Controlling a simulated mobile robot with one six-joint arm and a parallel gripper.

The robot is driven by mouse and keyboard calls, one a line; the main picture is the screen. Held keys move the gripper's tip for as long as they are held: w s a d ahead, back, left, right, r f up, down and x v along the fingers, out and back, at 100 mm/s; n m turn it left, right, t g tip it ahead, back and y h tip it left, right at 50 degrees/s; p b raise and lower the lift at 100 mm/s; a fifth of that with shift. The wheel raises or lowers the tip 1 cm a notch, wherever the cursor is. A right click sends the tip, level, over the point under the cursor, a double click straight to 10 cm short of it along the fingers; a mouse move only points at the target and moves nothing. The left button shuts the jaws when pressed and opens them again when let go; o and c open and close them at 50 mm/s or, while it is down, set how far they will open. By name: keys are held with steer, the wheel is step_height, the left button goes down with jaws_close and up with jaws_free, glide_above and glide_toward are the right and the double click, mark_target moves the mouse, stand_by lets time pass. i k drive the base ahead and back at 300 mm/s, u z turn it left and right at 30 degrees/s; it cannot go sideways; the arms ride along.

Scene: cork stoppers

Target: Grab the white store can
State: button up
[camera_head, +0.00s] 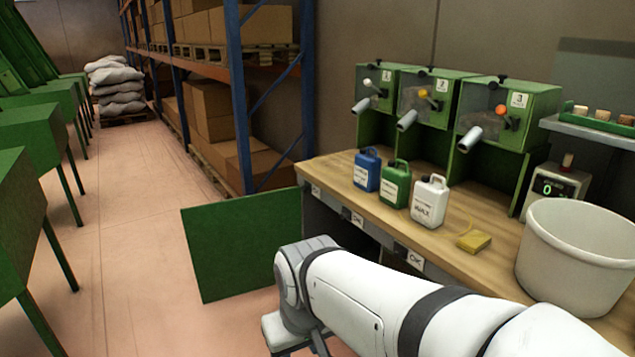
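The white can (429,202) stands upright on the wooden bench, with a handle on top and dark lettering on its front. A green can (396,184) stands just to its left, and a blue can (367,170) stands left of that. My white arm reaches in from the lower right and bends down at its grey and white joint, in front of the bench and apart from the cans. My gripper is not clearly visible; only dark parts show below that joint at the bottom edge.
The wooden bench (478,217) also holds a yellow sponge or cloth (474,241), a large white tub (575,255) and a scale (556,186). Green dispensers (507,112) stand behind the cans. A green panel (242,243) stands left of the bench.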

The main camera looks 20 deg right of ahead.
mark_target(430, 197)
steer(key=z, duration=0.55)
steer(key=i, duration=1.6)
steer(key=z, duration=0.95)
steer(key=k, duration=0.8)
steer(key=z, duration=0.2)
steer(key=i, duration=0.85)
steer(key=u, duration=0.1)
